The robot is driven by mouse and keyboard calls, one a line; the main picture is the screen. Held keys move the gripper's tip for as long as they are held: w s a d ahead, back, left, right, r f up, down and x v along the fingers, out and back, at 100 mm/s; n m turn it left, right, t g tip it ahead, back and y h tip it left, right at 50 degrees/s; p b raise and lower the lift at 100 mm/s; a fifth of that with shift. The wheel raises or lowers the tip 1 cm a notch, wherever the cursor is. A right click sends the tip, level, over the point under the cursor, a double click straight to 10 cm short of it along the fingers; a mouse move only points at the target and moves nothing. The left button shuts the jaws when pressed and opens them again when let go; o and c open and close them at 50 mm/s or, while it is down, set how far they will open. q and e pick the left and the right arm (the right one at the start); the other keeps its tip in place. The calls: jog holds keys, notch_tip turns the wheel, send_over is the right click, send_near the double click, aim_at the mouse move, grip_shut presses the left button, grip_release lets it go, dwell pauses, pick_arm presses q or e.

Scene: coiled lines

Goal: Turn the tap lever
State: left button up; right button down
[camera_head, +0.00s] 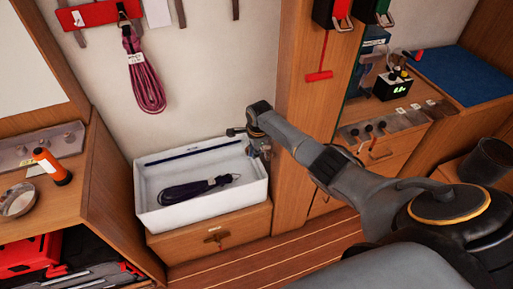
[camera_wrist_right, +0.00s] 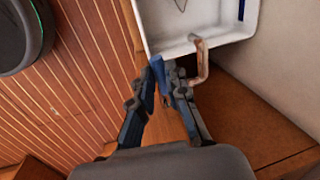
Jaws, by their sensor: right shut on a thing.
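The white basin (camera_head: 148,196) stands against the wall on a wooden cabinet, and its corner shows in the right wrist view (camera_wrist_right: 165,42). A copper-coloured tap spout (camera_wrist_right: 203,62) curves over the basin rim in that view. The fingers partly hide the lever and the tap body. In the head view, my right gripper (camera_head: 252,138) is at the basin's right back corner, small and dark against the tap. My left gripper is out of view.
A dark coiled line (camera_head: 192,190) lies in the basin. A purple coiled line (camera_head: 146,80) hangs on the wall. A wooden post (camera_head: 292,120) stands close right of the basin.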

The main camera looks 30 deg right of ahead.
jog(key=shift+w+d+m, duration=0.1)
jog(key=shift+w+m, duration=0.2)
jog(key=shift+m, duration=0.3)
jog(key=c, duration=1.3)
grip_release()
jog(key=shift+c, duration=0.2)
notch_tip(320, 180, up, 12)
jog(key=s, duration=0.2)
jog(key=shift+s+a, duration=0.15)
jog(key=shift+a, duration=0.15)
jog(key=shift+f, duration=0.2)
